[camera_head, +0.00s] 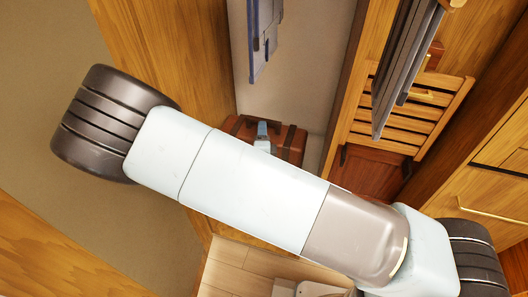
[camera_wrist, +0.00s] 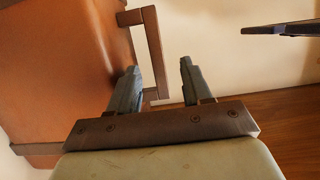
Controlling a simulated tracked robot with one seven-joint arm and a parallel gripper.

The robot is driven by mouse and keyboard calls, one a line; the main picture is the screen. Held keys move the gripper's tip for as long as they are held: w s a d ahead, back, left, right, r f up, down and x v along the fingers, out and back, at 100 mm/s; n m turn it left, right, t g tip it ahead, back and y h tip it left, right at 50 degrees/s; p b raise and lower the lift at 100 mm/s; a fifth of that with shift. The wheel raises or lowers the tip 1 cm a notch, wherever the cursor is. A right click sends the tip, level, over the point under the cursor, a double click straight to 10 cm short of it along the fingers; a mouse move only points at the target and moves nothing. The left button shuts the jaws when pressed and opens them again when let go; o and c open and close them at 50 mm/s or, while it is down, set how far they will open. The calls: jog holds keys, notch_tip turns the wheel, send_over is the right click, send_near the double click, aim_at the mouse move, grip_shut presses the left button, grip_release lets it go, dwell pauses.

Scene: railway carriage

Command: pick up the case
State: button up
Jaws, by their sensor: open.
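The case (camera_head: 293,141) is brown with dark straps and stands in the nook behind my arm in the head view. My arm hides its lower part. In the wrist view the case (camera_wrist: 65,75) fills the left side, with its dark handle (camera_wrist: 151,38) sticking out to the right. My gripper (camera_wrist: 157,66) is open, with one finger on each side of the handle's bar in the picture. The left finger overlaps the edge of the case; I cannot tell whether it touches. In the head view my gripper (camera_head: 262,130) is small, at the case's top.
A wooden panel (camera_head: 180,50) stands left of the nook, and a pale wall (camera_head: 310,50) is behind it. A blue hanging item (camera_head: 264,35) is above the case. A slatted wooden rack (camera_head: 405,120) and a dark folded panel (camera_head: 405,65) are at the right.

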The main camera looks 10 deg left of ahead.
jog(key=shift+d+f+x, duration=0.1)
jog(key=shift+f+x, duration=0.05)
jog(key=shift+x, duration=1)
jog(key=shift+d+f+x, duration=0.1)
jog(key=shift+x, duration=1.05)
grip_shut()
